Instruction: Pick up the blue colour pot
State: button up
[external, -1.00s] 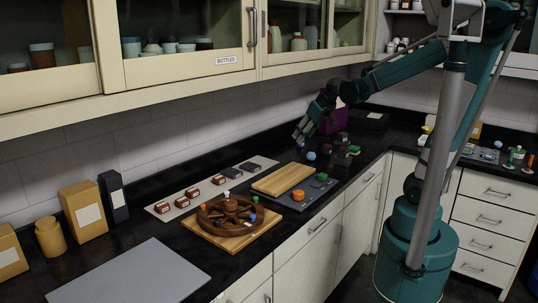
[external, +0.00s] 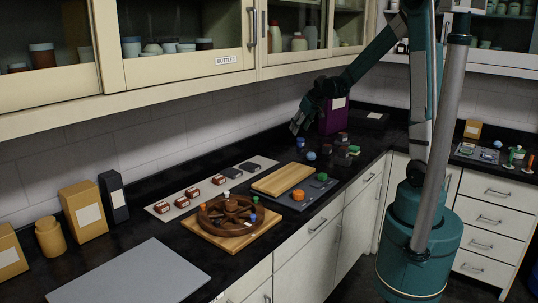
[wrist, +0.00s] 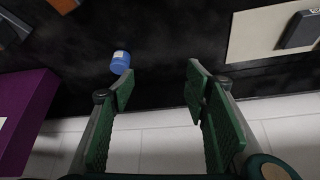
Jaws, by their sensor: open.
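The blue colour pot (wrist: 121,62) is a small blue cylinder on the black worktop. In the external view the pot (external: 300,142) shows as a small blue shape just below the fingers. My gripper (wrist: 160,87) is open and empty, with green pads on both fingers. In the external view my gripper (external: 297,126) hangs above the worktop near the back wall.
A purple box (external: 332,116) stands behind and right of my gripper. A light blue ball (external: 311,156) and several dark blocks are nearby. A wooden board (external: 284,179), a brown wheel (external: 228,213) and a pale mat with small items (external: 262,161) lie nearer the camera.

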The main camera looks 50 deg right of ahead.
jog(key=m+p, duration=0.1)
jog(key=p, duration=0.3)
send_near(301, 139)
jog(key=w+f, duration=0.2)
jog(key=shift+d+f, duration=0.25)
jog(key=shift+d, duration=0.25)
jog(key=shift+x, duration=1.3)
jog(key=shift+f, duration=0.1)
jog(key=shift+b+x, duration=0.3)
jog(key=shift+x, duration=2.2)
jog(key=shift+d, duration=0.15)
jog(key=shift+c, duration=0.6)
jog(key=c, duration=0.9)
